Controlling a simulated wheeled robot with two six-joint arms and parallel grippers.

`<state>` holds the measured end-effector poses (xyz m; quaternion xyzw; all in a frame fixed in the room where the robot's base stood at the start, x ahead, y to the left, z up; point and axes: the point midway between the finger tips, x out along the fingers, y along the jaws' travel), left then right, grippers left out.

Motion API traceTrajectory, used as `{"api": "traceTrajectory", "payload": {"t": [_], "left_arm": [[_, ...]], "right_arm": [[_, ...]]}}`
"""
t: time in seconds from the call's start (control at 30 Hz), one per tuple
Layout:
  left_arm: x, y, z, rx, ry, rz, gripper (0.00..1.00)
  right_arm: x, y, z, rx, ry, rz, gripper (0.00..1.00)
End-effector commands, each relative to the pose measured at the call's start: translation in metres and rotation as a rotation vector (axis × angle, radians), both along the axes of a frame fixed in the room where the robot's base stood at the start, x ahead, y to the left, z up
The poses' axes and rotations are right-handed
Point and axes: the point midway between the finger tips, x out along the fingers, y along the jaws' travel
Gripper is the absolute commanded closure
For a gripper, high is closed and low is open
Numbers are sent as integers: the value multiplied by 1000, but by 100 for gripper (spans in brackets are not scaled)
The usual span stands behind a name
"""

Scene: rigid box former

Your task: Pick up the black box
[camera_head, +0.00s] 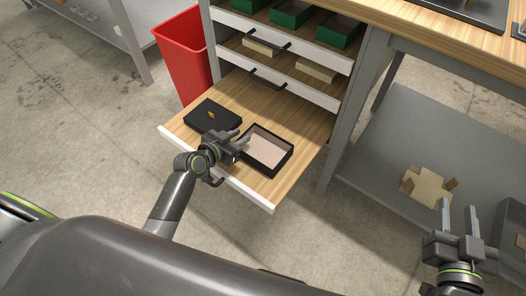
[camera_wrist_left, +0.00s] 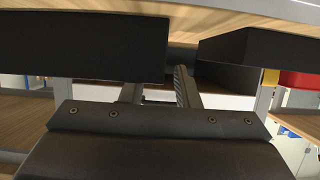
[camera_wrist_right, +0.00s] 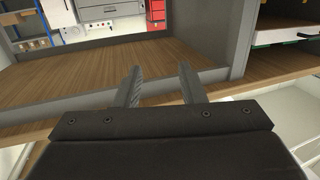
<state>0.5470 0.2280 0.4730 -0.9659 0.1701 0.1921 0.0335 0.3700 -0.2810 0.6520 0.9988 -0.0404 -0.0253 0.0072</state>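The open black box (camera_head: 291,158), with a pale inside, lies in the pulled-out wooden drawer. A black lid with a small gold mark (camera_head: 205,112) lies flat to its left. My left gripper (camera_head: 240,137) is at the box's left side, between box and lid, fingers apart. In the left wrist view the box (camera_wrist_left: 85,45) hides part of one finger, and the lid (camera_wrist_left: 262,50) is on the other side. I cannot tell whether a finger touches the box. My right gripper (camera_head: 459,212) is open and empty, well away on the right; it also shows in the right wrist view (camera_wrist_right: 160,78).
The drawer's white front edge (camera_head: 215,169) lies below the box. Upper drawers (camera_head: 285,62) hold green boxes and tan pieces. A red bin (camera_head: 183,55) stands to the left. A cardboard piece (camera_head: 425,187) lies on the grey shelf (camera_head: 385,150) near my right gripper.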

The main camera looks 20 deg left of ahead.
Motion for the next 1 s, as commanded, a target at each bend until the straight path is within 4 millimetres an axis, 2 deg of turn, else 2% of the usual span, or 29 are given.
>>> {"api": "traceTrajectory", "payload": {"t": [0.2, 0.47, 0.7, 1.0], "left_arm": [[10, -4, -4, 0, 0, -1, 71], [11, -4, -4, 1, 0, 0, 71], [11, -4, -4, 1, 0, 0, 100], [11, -4, -4, 0, -1, 0, 100]], "right_arm": [[3, 0, 20, -27, -107, 0, 64], [3, 0, 22, -30, -120, -1, 64], [3, 0, 22, -30, -118, -1, 64], [3, 0, 22, -30, -118, -1, 64]]}}
